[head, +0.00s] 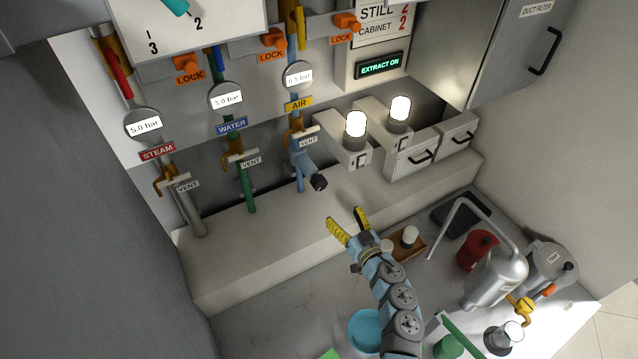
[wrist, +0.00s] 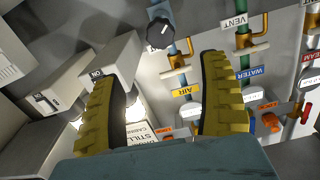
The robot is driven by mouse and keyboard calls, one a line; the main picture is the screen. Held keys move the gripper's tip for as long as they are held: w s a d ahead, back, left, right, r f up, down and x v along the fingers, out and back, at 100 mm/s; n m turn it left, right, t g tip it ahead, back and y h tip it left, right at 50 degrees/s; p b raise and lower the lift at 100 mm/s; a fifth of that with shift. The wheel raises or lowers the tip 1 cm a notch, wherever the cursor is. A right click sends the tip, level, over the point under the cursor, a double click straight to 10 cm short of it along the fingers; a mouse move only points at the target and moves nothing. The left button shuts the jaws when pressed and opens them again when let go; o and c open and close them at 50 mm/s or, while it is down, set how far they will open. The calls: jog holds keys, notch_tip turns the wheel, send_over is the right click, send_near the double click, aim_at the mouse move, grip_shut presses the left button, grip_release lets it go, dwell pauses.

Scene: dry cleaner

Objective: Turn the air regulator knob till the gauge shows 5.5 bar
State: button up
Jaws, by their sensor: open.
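The air regulator knob (head: 318,182) is dark and sits on the side of the blue fitting (head: 302,160) on the AIR line. The knob also shows in the wrist view (wrist: 160,33), above the gap between the fingers. The air gauge (head: 298,76) is a round white dial above the yellow AIR label (head: 298,104). It reads 6.5 or 0.5 bar; the first digit is too small to be sure. My gripper (head: 350,222) has yellow ribbed fingers, spread open and empty. It is below and right of the knob in the head view, apart from it.
The WATER gauge (head: 225,98) and STEAM gauge (head: 143,125) stand left of AIR, with pipes and valves below. Two lit lamps (head: 356,124) (head: 400,109) are on the right. A red can (head: 478,251) and silver vessel (head: 497,278) stand on the bench right of my arm.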

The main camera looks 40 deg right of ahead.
aim_at(321, 186)
jog(key=b+x, duration=0.2)
jog(key=x, duration=0.9)
jog(key=shift+w+d, duration=0.1)
jog(key=shift+w, duration=0.05)
jog(key=shift+w+f+b, duration=0.15)
jog(key=shift+w+b, duration=0.55)
jog(key=shift+b, duration=0.05)
jog(key=shift+b+x, duration=0.65)
jog(key=shift+x, duration=0.5)
jog(key=shift+d, duration=0.1)
jog(key=shift+c, duration=0.4)
jog(key=c, duration=1.1)
